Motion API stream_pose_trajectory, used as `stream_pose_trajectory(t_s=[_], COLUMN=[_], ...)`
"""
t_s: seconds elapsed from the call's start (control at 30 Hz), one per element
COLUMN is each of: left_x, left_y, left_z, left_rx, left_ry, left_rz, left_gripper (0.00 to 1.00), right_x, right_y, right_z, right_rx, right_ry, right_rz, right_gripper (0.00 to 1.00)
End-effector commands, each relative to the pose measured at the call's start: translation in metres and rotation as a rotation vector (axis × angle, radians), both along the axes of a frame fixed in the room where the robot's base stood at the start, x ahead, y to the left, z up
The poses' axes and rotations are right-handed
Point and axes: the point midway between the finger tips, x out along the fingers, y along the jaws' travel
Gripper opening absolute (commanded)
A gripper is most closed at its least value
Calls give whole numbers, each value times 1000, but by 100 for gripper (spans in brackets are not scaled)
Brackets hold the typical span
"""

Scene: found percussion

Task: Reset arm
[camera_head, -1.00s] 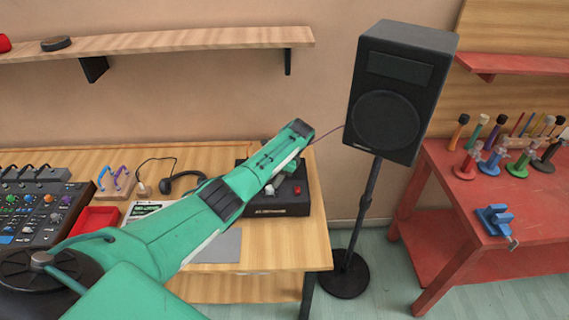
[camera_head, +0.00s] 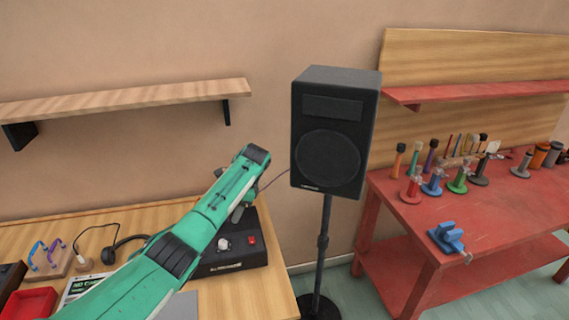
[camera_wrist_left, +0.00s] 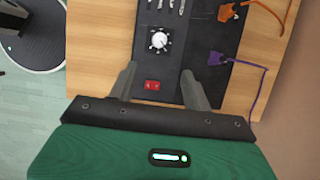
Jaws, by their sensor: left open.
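My left arm is green and reaches in from the lower left in the head view. Its gripper is mostly hidden there behind the wrist (camera_head: 250,160), near a black control box (camera_head: 232,252) on the wooden table. In the left wrist view my left gripper (camera_wrist_left: 156,82) is open, with two grey fingers apart and nothing between them. Below the fingers is the black box with a white knob (camera_wrist_left: 159,41) and a red switch (camera_wrist_left: 152,86). I cannot tell the height of the fingers above it. My right gripper is not in view.
A black speaker (camera_head: 333,150) on a stand is right of my left arm. A wooden shelf (camera_head: 130,102) hangs on the wall. Headphones (camera_head: 125,243) and a red tray (camera_head: 28,305) are on the table. A red bench (camera_head: 490,225) with several clamps stands at the right.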

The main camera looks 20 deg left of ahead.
Motion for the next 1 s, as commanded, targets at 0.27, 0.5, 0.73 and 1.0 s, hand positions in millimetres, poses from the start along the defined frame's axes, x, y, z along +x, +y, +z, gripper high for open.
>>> stream_pose_trajectory(t_s=[0.27,0.5,0.73,1.0], left_x=[-16,-71,-139,-230], left_y=[-20,-68,-106,-138], left_z=[-34,-103,-147,-168], left_rx=[-7,-52,-119,-211], left_ry=[-34,-137,-240,-353], left_rz=[0,42,125,274], left_gripper=[50,50,50,50], right_x=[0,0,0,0], right_y=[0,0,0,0], right_z=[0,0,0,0], right_rx=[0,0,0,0], right_ry=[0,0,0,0], right_rz=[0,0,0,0], right_gripper=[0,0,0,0])
